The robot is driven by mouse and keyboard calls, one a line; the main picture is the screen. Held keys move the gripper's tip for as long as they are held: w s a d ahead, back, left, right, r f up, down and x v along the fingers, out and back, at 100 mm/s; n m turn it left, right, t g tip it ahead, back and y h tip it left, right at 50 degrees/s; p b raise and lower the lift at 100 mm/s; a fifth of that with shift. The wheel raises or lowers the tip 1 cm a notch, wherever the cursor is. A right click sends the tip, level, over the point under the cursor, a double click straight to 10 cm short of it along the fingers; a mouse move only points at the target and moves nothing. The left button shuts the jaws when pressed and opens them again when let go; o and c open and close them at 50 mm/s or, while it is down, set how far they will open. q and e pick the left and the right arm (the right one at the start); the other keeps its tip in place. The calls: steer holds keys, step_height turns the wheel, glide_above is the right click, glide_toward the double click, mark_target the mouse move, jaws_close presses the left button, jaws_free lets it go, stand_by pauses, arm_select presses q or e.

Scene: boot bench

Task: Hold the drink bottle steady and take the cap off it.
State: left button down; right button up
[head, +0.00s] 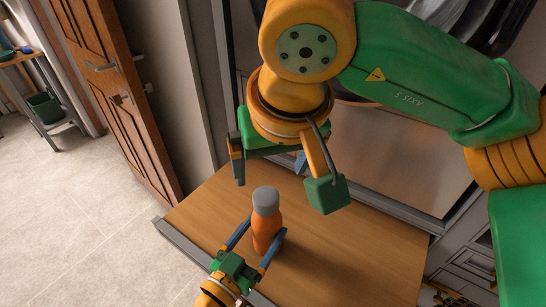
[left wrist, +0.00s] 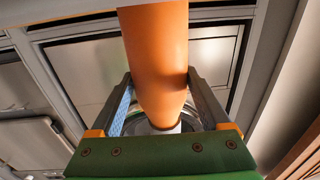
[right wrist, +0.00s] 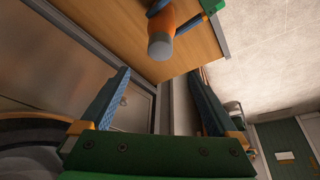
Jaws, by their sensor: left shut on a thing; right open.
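The orange drink bottle (head: 267,232) stands upright on the wooden bench top, with its grey cap (head: 265,197) on. My left gripper (head: 263,234) comes from the front edge and is shut on the bottle's body, one blue finger on each side. The left wrist view shows the orange body (left wrist: 156,50) between the fingers. My right gripper (head: 269,178) is open and empty, above and behind the bottle. In the right wrist view the cap (right wrist: 160,46) lies beyond the open fingertips (right wrist: 159,72), apart from them. The right arm partly hides its own fingers in the head view.
The bench top (head: 350,245) is clear around the bottle. A metal-framed panel (head: 390,150) stands behind it. A wooden door (head: 115,90) and a small side table (head: 40,95) are at the left, with open tiled floor between.

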mark_target(266, 194)
steer(key=x, duration=1)
steer(key=shift+w+f, duration=0.15)
steer(key=shift+f, duration=0.15)
jaws_close()
steer(key=shift+r, duration=0.1)
steer(key=shift+r, duration=1.05)
steer(key=shift+r, duration=2)
arm_select(q)
jaws_free()
